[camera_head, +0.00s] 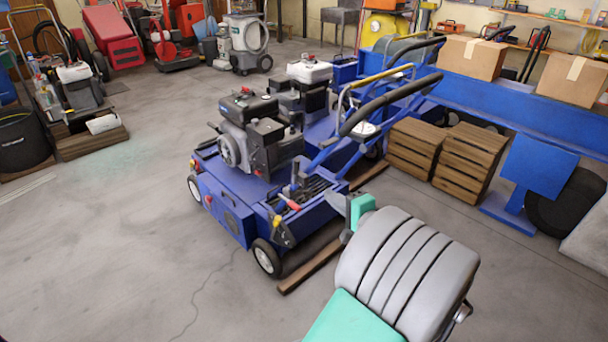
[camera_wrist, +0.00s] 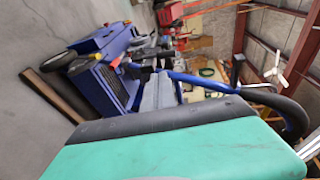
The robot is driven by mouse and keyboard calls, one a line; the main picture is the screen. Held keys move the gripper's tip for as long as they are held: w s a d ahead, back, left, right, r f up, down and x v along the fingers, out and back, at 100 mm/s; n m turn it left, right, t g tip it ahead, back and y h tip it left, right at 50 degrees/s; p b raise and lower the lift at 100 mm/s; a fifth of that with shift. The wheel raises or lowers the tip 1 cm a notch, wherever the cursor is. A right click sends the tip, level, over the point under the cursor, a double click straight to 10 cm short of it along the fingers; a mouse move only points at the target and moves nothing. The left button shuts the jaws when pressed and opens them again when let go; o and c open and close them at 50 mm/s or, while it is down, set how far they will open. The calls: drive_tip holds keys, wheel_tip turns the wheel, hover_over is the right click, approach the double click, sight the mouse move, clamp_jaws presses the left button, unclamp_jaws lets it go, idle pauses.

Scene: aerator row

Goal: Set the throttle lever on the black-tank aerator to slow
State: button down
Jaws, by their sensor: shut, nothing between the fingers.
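The nearer blue aerator (camera_head: 235,205) carries a black engine with a black tank (camera_head: 244,107). It also shows sideways at the left of the wrist view (camera_wrist: 90,85). My gripper (camera_head: 338,204) is shut and empty, to the right of the deck and apart from the red-tipped lever in the picture. Its grey fingers (camera_wrist: 158,93) point toward the machine.
A second blue aerator with a white tank (camera_head: 309,72) stands just behind. The near machine's black handlebar (camera_head: 390,103) rises beside my arm. Wooden crates (camera_head: 463,160) and a blue bench (camera_head: 490,95) with cardboard boxes stand right. The floor (camera_head: 110,240) at left is clear.

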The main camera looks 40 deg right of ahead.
drive_tip(key=b, duration=0.3)
approach(298, 169)
drive_tip(key=w+f, duration=0.2)
drive_tip(key=w, duration=0.3)
drive_tip(key=w+d+r+b, duration=0.1)
drive_tip(key=shift+w, duration=0.15)
drive_tip(key=shift+r, duration=0.1)
